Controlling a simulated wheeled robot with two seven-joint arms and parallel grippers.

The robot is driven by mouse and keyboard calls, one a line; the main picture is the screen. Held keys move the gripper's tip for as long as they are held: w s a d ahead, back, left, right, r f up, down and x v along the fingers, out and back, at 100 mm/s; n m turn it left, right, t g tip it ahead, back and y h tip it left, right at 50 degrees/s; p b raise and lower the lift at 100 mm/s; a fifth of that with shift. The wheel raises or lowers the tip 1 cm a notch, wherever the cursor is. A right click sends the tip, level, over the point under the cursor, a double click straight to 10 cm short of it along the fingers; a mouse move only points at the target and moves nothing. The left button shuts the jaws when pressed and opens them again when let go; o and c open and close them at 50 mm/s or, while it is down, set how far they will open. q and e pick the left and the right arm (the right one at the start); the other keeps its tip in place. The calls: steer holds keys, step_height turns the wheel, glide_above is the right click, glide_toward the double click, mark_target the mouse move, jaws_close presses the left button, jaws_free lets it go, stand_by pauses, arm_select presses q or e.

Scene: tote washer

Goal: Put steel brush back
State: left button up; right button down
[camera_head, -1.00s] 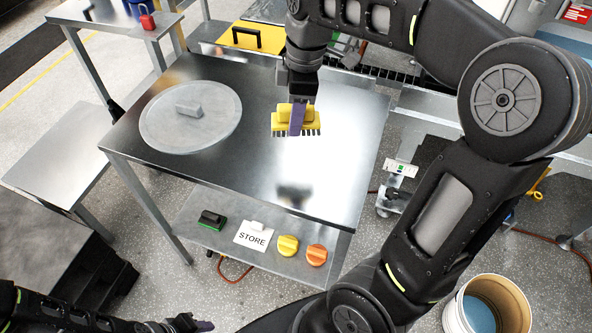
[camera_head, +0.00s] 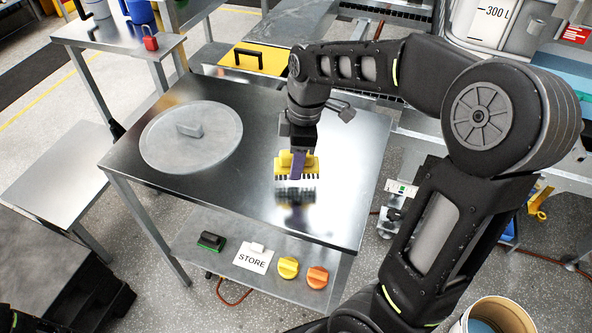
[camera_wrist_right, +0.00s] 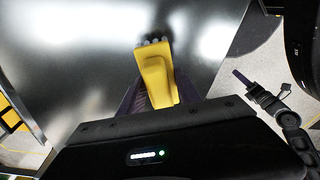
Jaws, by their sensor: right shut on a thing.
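The steel brush, a yellow block with a row of dark bristles (camera_head: 311,164), is held in my right gripper (camera_head: 298,163) over the steel table (camera_head: 235,205). Its bristles point down, and its reflection lies just below with a small gap, so it appears slightly above the tabletop. In the right wrist view the yellow brush (camera_wrist_right: 155,75) stands between the purple fingers, bristle ends showing at its far end. A white STORE card (camera_head: 252,259) lies on the lower shelf. My left gripper (camera_wrist_right: 243,79) shows small at the right of the wrist view; its opening is unclear.
A round grey lid (camera_head: 165,140) lies on the table's left part. The lower shelf holds a green-and-black block (camera_head: 211,241), a yellow knob (camera_head: 288,267) and an orange knob (camera_head: 317,277). A bucket (camera_head: 497,316) stands at lower right. The table around the brush is clear.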

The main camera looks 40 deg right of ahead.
steer(key=shift+f, duration=1.8)
steer(key=shift+f, duration=0.2)
steer(key=c, duration=0.8)
jaws_free()
steer(key=shift+r, duration=0.1)
steer(key=shift+c, duration=0.2)
steer(key=r, duration=0.8)
steer(key=s+d+r, duration=0.1)
steer(key=r, duration=0.3)
steer(key=shift+d, duration=0.1)
steer(key=shift+w, duration=0.1)
